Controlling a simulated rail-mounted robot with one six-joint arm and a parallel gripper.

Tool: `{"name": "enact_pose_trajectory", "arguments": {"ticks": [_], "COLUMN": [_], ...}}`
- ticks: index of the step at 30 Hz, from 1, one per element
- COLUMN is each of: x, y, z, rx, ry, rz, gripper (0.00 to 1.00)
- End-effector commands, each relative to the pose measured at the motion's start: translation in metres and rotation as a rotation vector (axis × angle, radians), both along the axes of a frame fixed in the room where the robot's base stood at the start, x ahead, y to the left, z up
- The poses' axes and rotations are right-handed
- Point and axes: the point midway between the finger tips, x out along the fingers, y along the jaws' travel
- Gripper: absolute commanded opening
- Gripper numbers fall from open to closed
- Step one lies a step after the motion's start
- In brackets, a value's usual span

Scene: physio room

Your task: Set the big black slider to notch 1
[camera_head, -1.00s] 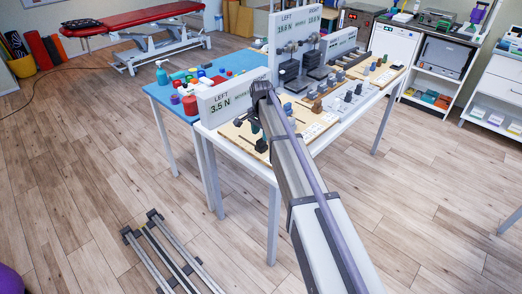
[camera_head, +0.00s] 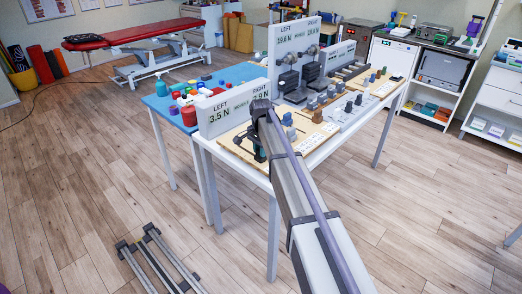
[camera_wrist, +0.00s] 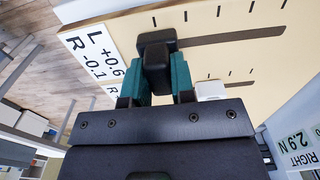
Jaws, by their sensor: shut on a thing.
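The big black slider (camera_wrist: 156,62) sits at the left end of its dark slot (camera_wrist: 235,36) in the wrist view. It lines up roughly with the leftmost of several tick marks (camera_wrist: 155,21) on the tan board (camera_wrist: 110,28). My gripper (camera_wrist: 154,80) is shut on the slider's knob, with one teal finger on each side. In the head view my arm covers much of this board, and the slider cannot be made out clearly there. I cannot read any notch numbers.
A smaller white slider (camera_wrist: 211,90) sits close beside my right-hand finger, at a second slot. A card (camera_wrist: 90,52) reads L +0.6, R -0.1. A white display panel (camera_head: 228,108) reading LEFT 3.5 N stands behind the board. More boards with knobs (camera_head: 318,115) stand to the right.

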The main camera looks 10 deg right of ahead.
Motion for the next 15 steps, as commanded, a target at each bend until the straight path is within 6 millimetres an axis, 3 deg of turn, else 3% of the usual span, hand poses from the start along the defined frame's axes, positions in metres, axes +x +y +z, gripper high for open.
{"name": "enact_pose_trajectory", "arguments": {"ticks": [8,15], "x": [0.001,0.025], "y": [0.001,0.016], "z": [0.000,0.000], "rx": [0.000,0.000], "ry": [0.000,0.000], "rz": [0.000,0.000], "gripper": [0.00,0.00]}}
